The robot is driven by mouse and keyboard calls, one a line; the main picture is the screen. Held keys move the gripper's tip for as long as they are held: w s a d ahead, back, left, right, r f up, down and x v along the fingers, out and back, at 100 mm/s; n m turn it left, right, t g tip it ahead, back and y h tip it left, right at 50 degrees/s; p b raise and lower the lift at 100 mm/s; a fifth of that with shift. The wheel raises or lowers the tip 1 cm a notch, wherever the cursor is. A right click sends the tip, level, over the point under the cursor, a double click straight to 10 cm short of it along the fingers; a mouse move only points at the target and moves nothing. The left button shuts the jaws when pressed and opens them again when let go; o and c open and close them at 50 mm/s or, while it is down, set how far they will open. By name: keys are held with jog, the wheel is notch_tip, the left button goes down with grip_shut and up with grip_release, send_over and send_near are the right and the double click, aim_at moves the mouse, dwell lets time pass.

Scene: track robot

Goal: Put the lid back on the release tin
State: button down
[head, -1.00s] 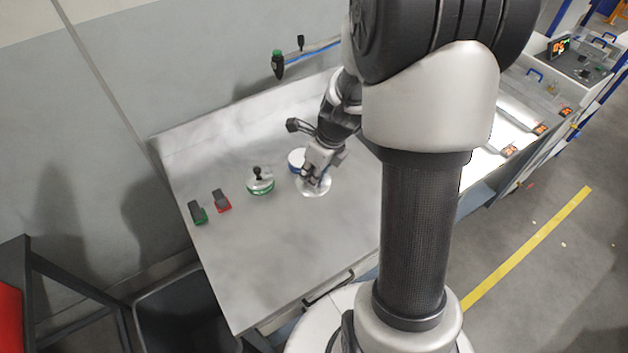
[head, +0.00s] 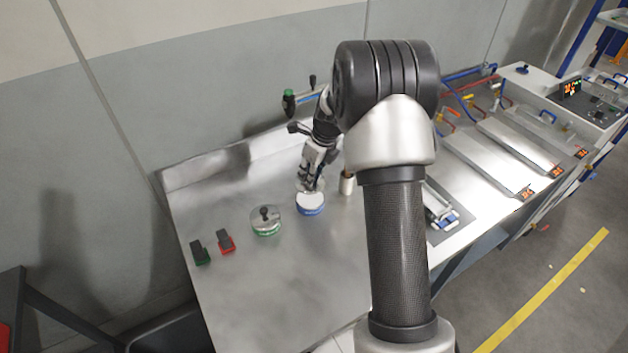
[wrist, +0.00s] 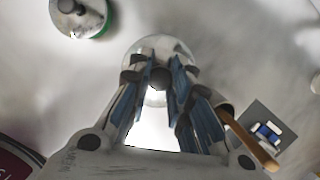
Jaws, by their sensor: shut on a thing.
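My gripper (head: 312,186) is shut on the dark knob (wrist: 159,78) of a round, pale metal lid, pointing down. In the wrist view the lid (wrist: 176,50) spreads out beneath the fingers. The blue-banded tin (head: 311,211) stands on the steel bench, directly below my gripper in the head view. The lid lines up over this tin there, but I cannot tell whether it rests on the rim or hovers just above. In the wrist view the tin is hidden under the lid and fingers.
A green-banded tin (head: 267,231) with a knobbed lid stands to the left, near a red block (head: 226,243) and a green block (head: 201,255). A cup with a brown handle (head: 347,184) stands close on the right. The bench front (head: 260,290) is clear.

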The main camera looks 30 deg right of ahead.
jog(key=shift+f+b, duration=2.05)
jog(key=shift+b, duration=0.05)
jog(key=shift+f+b, duration=0.4)
jog(key=shift+f, duration=0.75)
jog(key=shift+p, duration=0.7)
jog(key=shift+f+p, duration=0.15)
jog(key=shift+p, duration=0.45)
dwell(0.4)
jog(key=c, duration=1.4)
grip_release()
jog(key=shift+o, duration=0.2)
jog(key=o, duration=0.4)
jog(key=shift+o, duration=0.2)
